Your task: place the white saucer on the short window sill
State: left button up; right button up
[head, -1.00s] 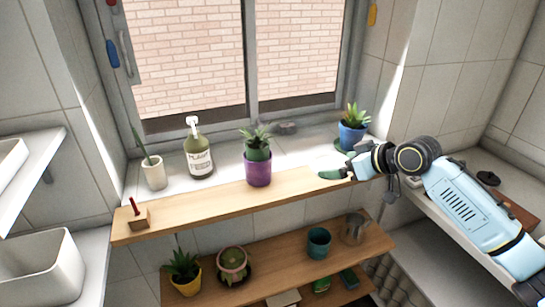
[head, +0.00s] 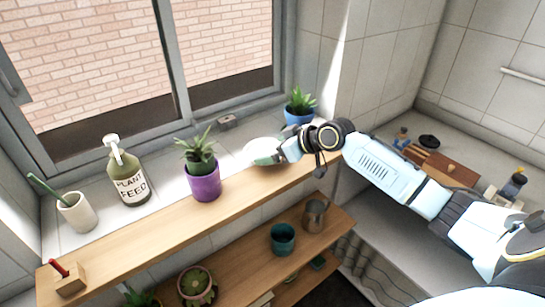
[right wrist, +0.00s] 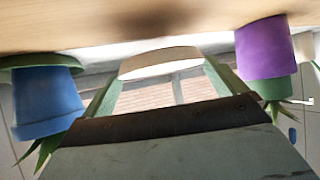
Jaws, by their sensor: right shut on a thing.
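The white saucer (head: 259,147) is at my right gripper's fingertips, over the tiled window sill (head: 232,152), between the purple pot and the blue pot. My right gripper (head: 274,159) reaches in from the right and is shut on the saucer. In the right wrist view the saucer's pale rim (right wrist: 160,63) shows between the two green fingers. I cannot tell whether the saucer touches the sill. My left gripper is not in view.
A purple potted plant (head: 204,181) stands left of the saucer, a blue potted plant (head: 299,110) behind right. A plant-feed bottle (head: 128,177) and white cup (head: 76,212) stand further left. A wooden shelf (head: 150,232) runs along the front; a lower shelf holds pots.

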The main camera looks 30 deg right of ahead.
notch_tip(320, 180, down, 3)
jog(key=o, duration=0.6)
jog(key=shift+f, duration=0.1)
jog(key=shift+r, duration=0.2)
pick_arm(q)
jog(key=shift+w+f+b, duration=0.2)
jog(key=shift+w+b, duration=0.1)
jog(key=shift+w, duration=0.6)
pick_arm(e)
jog(key=shift+v, duration=5.95)
